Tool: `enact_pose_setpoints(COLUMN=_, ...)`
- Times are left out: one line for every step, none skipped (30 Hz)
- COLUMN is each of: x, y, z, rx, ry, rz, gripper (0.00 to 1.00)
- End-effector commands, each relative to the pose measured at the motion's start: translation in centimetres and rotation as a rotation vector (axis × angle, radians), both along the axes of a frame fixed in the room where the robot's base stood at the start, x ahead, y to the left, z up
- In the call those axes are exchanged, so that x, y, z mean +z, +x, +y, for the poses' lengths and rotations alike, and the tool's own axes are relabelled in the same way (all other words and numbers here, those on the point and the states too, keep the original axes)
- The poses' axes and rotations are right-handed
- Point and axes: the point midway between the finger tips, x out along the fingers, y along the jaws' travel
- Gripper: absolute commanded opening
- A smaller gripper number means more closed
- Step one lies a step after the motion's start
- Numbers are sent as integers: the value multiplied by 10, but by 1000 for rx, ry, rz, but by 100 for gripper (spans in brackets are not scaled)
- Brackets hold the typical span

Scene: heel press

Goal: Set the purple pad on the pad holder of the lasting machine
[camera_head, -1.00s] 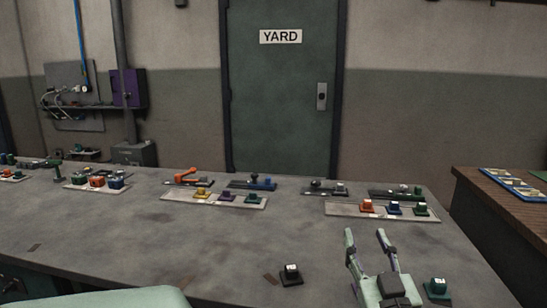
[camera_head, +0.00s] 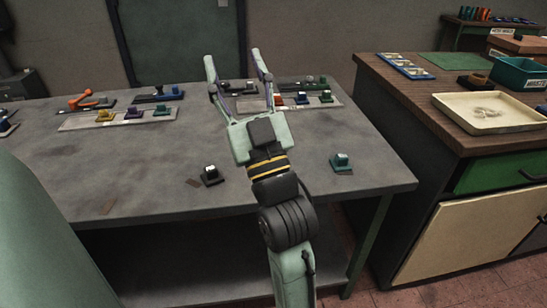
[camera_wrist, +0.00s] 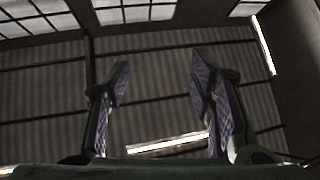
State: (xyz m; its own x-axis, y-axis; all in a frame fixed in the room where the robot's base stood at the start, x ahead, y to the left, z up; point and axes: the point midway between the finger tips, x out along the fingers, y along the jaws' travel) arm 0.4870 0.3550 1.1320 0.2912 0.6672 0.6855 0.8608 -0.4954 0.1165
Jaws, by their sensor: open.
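A small purple pad (camera_head: 134,113) sits in the middle of a pale tray (camera_head: 88,125) on the grey workbench, between a yellow block and a green one. My gripper (camera_head: 234,58) is open and empty, raised in front of the bench, right of the purple pad and well apart from it. In the wrist view my two fingers (camera_wrist: 160,70) stand apart with only the ceiling behind them. Small fixtures stand behind the trays, one with an orange lever (camera_head: 82,100) and one blue (camera_head: 170,94). I cannot tell which is the lasting machine or its pad holder.
A second tray (camera_head: 337,103) with coloured blocks is partly hidden by my gripper. A black block (camera_head: 211,175) and a teal-topped block (camera_head: 341,163) stand near the bench's front. A wooden counter (camera_head: 395,90) with a cream tray (camera_head: 487,113) is on the right. The bench's front left is mostly clear.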

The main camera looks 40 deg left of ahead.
Motion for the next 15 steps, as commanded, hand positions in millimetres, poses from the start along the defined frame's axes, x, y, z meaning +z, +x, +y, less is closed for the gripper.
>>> enact_pose_setpoints(x=-39, y=40, z=-2, rx=-50, ry=-130, rz=103, gripper=50)
enact_pose_setpoints(x=-65, y=57, z=-5, rx=-68, ry=-204, rz=155, gripper=50)
enact_pose_setpoints(x=-99, y=75, z=-10, rx=-83, ry=-296, rz=222, gripper=50)
enact_pose_setpoints(x=-124, y=85, z=-16, rx=-91, ry=-361, rz=269, gripper=50)
enact_pose_setpoints(x=-147, y=93, z=-22, rx=-95, ry=-421, rz=312, gripper=50)
enact_pose_setpoints(x=-176, y=100, z=-31, rx=-95, ry=-493, rz=366, gripper=50)
enact_pose_setpoints(x=-196, y=102, z=-38, rx=-91, ry=-541, rz=401, gripper=50)
enact_pose_setpoints(x=-213, y=104, z=-44, rx=-85, ry=-582, rz=433, gripper=50)
enact_pose_setpoints(x=-233, y=103, z=-52, rx=-76, ry=-629, rz=467, gripper=50)
enact_pose_setpoints(x=-245, y=103, z=-57, rx=-69, ry=-658, rz=489, gripper=50)
enact_pose_setpoints(x=-255, y=101, z=-61, rx=-64, ry=-683, rz=506, gripper=50)
enact_pose_setpoints(x=-265, y=100, z=-66, rx=-55, ry=-706, rz=524, gripper=50)
enact_pose_setpoints(x=-271, y=99, z=-68, rx=-50, ry=-719, rz=533, gripper=50)
enact_pose_setpoints(x=-276, y=98, z=-69, rx=-47, ry=-730, rz=539, gripper=50)
enact_pose_setpoints(x=-280, y=98, z=-70, rx=-44, ry=-737, rz=542, gripper=50)
